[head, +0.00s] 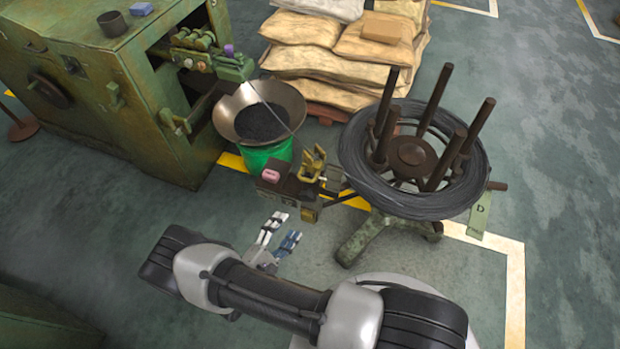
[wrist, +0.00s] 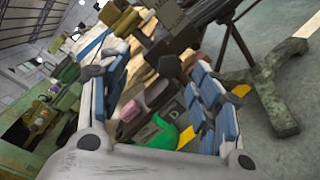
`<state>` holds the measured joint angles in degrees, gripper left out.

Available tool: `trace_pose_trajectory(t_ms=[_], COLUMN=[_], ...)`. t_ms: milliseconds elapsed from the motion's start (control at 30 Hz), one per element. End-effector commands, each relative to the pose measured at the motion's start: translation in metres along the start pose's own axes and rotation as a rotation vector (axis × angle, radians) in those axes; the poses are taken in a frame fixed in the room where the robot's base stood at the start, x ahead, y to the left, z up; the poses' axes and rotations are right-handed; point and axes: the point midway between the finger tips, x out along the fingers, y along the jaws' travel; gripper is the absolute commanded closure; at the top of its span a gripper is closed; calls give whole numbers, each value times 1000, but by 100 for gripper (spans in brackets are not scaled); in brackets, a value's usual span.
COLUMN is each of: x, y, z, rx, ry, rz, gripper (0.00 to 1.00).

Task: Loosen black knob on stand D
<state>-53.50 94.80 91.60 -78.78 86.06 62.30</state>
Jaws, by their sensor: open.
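Stand D carries a coil of dark wire (head: 360,165) around several brown posts, with a green tag marked D (head: 481,213) at its right. Its mottled green leg (head: 365,238) also shows in the wrist view (wrist: 275,100). A dark boxy unit with yellow clamps (head: 312,165) reaches out from the stand's left side. A dark knob-like part (wrist: 168,66) shows between the fingers in the wrist view; I cannot tell whether it is the black knob. My gripper (head: 279,231) is open and empty, just below and left of that unit, apart from it.
A pink block (head: 271,175) lies on the boxy unit. A green bucket (head: 266,156) under a wide metal pan (head: 228,114) stands behind it. A green machine (head: 150,90) is at left, stacked sacks (head: 310,57) at the back. Floor (head: 560,200) at right is clear.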

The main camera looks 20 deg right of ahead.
Motion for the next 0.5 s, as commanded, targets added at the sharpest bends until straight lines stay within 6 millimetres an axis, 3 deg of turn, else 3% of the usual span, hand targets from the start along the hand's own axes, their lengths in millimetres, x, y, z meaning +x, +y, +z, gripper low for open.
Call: trace_pose_trajectory(t_ms=[100, 500], x=[6, 24], y=[23, 85], z=[10, 55], rx=[23, 92], ry=[-53, -195], rz=[-68, -301], gripper=[42, 42])
